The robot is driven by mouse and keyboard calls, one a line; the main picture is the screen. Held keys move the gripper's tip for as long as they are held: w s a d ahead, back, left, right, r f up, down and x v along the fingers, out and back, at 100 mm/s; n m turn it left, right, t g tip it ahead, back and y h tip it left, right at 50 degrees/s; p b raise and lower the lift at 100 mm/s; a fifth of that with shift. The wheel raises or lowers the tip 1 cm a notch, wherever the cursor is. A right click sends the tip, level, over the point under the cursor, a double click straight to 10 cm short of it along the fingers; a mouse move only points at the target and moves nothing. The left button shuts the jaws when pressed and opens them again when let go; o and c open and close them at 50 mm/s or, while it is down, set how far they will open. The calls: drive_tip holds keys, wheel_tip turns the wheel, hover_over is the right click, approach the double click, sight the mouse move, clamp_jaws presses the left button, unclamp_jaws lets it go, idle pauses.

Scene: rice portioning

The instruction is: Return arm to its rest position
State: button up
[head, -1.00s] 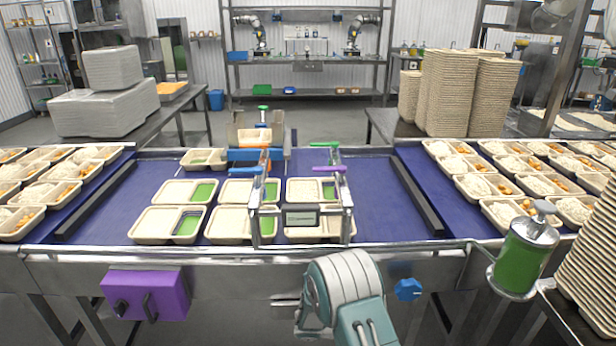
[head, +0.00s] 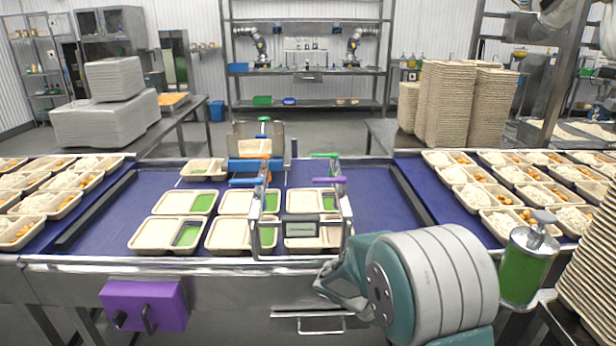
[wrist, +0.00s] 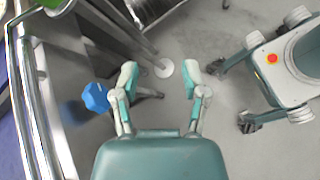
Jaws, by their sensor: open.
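My gripper (wrist: 161,80) is open and empty in the wrist view, its two fingers spread apart over the grey floor. In the head view my arm (head: 430,280) is folded at the front edge of the conveyor table, right of centre. Compartment trays (head: 167,234) with green sections stand on the blue belt, apart from my arm. A metal dispensing frame (head: 300,228) with coloured handles stands over some of them.
A green pump canister (head: 527,268) is close to the right of my arm. A purple box (head: 146,304) is on the table's front at left. A blue knob (wrist: 96,97) is left of my gripper. Filled trays (head: 505,222) line the right belt. Stacked trays (head: 590,262) stand at far right.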

drive_tip(key=s+a+r+m+t+y, duration=0.2)
drive_tip(key=s+r+m+t+y, duration=0.2)
drive_tip(key=s+r, duration=0.4)
drive_tip(key=s+a+r+m+t+y, duration=0.3)
drive_tip(key=s+r+m+y, duration=0.4)
drive_tip(key=s, duration=0.4)
drive_tip(key=shift+s+a+r+t, duration=0.25)
drive_tip(key=shift+r+t, duration=0.15)
drive_tip(key=shift+r, duration=0.25)
